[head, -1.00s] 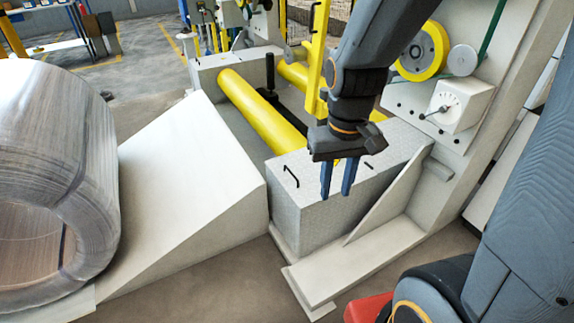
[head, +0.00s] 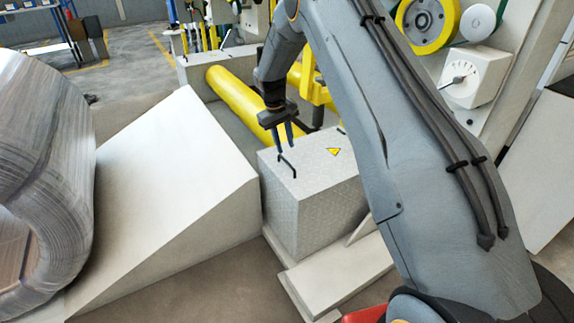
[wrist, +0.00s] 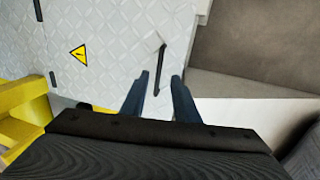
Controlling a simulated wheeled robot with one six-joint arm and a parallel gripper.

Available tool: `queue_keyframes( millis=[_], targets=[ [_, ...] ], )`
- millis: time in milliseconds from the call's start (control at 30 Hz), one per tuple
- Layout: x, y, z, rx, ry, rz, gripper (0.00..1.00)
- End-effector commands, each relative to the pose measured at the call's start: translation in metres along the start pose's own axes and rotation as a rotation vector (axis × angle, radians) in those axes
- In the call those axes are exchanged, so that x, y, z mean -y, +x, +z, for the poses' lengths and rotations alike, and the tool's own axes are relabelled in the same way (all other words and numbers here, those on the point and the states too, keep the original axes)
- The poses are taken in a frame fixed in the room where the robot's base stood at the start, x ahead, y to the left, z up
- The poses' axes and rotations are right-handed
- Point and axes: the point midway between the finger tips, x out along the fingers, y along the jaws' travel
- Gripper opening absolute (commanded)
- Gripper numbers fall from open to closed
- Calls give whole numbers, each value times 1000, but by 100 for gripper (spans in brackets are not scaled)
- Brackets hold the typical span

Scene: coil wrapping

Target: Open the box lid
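The box (head: 315,205) is a grey metal block with a diamond-plate lid (head: 310,158). The lid is shut and carries a yellow warning triangle (head: 333,151). A black bar handle (head: 288,166) stands near the lid's left end. My gripper (head: 285,145) points down just above and beside this handle, with its blue fingers apart and nothing between them. In the wrist view, the handle (wrist: 161,68) lies ahead of the open fingertips (wrist: 161,76), roughly between them. I cannot tell whether they touch it. My arm hides part of the box's right side.
A white ramp (head: 165,190) stands left of the box, with a large wrapped coil (head: 45,170) beyond it. A yellow roller (head: 238,105) lies behind the box. A panel with a yellow wheel (head: 425,22) and a dial (head: 459,80) rises at the right.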

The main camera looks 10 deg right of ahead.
Motion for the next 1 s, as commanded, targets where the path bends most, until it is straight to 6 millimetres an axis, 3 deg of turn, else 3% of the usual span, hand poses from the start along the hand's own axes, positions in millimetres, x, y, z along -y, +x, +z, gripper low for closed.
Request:
queue_keyframes(
  millis=[600,1000],
  targets=[
    [0,76,-5,0,-4,3,28],
    [0,83,-5,-1,-4,3,28]
  ],
)
